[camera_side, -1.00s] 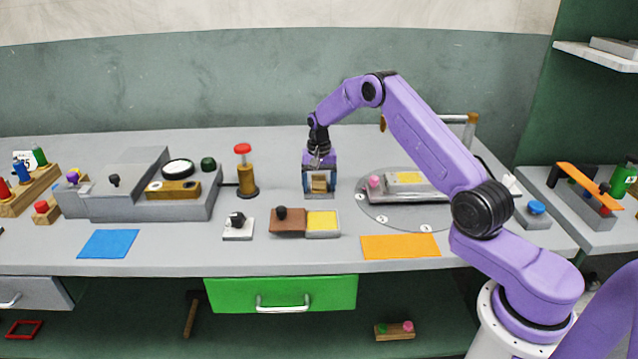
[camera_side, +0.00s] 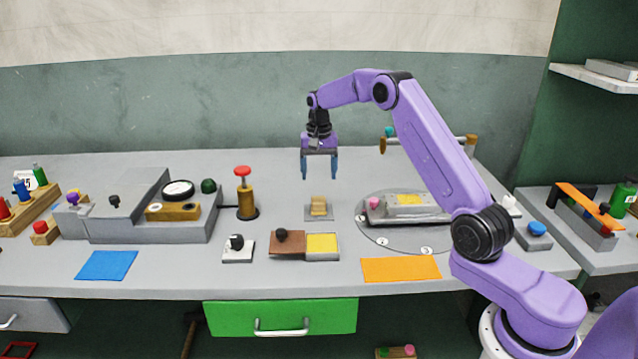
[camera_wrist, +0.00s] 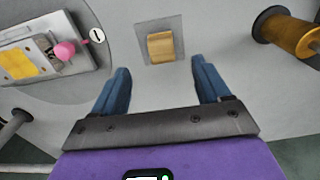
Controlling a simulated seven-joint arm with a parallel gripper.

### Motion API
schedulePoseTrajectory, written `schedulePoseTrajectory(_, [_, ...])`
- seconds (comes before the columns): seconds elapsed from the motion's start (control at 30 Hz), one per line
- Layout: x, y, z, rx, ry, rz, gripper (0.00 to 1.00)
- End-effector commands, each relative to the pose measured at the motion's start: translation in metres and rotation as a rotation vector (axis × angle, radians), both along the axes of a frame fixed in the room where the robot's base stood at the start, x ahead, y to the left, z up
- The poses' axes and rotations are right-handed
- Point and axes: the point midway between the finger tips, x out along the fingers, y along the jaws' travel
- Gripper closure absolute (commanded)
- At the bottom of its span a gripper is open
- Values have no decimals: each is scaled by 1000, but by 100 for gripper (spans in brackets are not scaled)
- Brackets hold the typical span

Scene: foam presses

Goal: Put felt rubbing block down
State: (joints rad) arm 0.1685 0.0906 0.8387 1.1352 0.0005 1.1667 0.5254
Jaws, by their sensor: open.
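The felt rubbing block (camera_side: 318,205), a small tan wooden block, rests on a grey square pad (camera_side: 311,216) on the table. In the wrist view the block (camera_wrist: 160,47) sits on the pad (camera_wrist: 143,28), ahead of my fingertips and apart from them. My gripper (camera_side: 319,177) is open and empty, raised above the block in the side view. Its two blue fingers also show in the wrist view (camera_wrist: 162,72), spread wide with nothing between them. The block's underside is hidden.
A brass post with a red knob (camera_side: 243,190) stands left of the pad. A round turntable (camera_side: 385,237) with a grey press (camera_side: 410,211) lies to the right. A brown-lidded box with a yellow pad (camera_side: 322,246) sits in front, beside an orange mat (camera_side: 400,269).

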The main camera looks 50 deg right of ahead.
Motion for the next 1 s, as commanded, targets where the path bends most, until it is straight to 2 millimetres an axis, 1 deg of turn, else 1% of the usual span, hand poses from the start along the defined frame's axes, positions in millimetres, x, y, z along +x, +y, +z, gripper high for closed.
schedulePoseTrajectory(0.03, [0,0,3,-1,-1,0,24])
schedulePoseTrajectory(0.17, [0,0,7,0,0,0,24])
schedulePoseTrajectory(0.27, [0,5,9,-1,-1,15,24])
schedulePoseTrajectory(0.37, [-3,23,15,0,-1,68,24])
schedulePoseTrajectory(0.47, [-11,54,25,0,-4,170,24])
schedulePoseTrajectory(0.5, [-16,70,30,-1,-5,220,24])
schedulePoseTrajectory(0.53, [-21,81,34,-1,-6,259,24])
schedulePoseTrajectory(0.6, [-34,106,42,-2,-7,350,24])
schedulePoseTrajectory(0.67, [-47,126,48,-1,-9,427,24])
schedulePoseTrajectory(0.7, [-57,139,51,-1,-9,480,24])
schedulePoseTrajectory(0.77, [-73,158,57,-1,-11,557,24])
schedulePoseTrajectory(0.8, [-85,169,60,-1,-12,610,24])
schedulePoseTrajectory(0.87, [-103,185,64,-1,-13,687,24])
schedulePoseTrajectory(0.9, [-116,194,67,-1,-13,737,24])
schedulePoseTrajectory(0.97, [-137,207,70,-1,-16,816,24])
schedulePoseTrajectory(1.0, [-151,215,72,-1,-17,867,24])
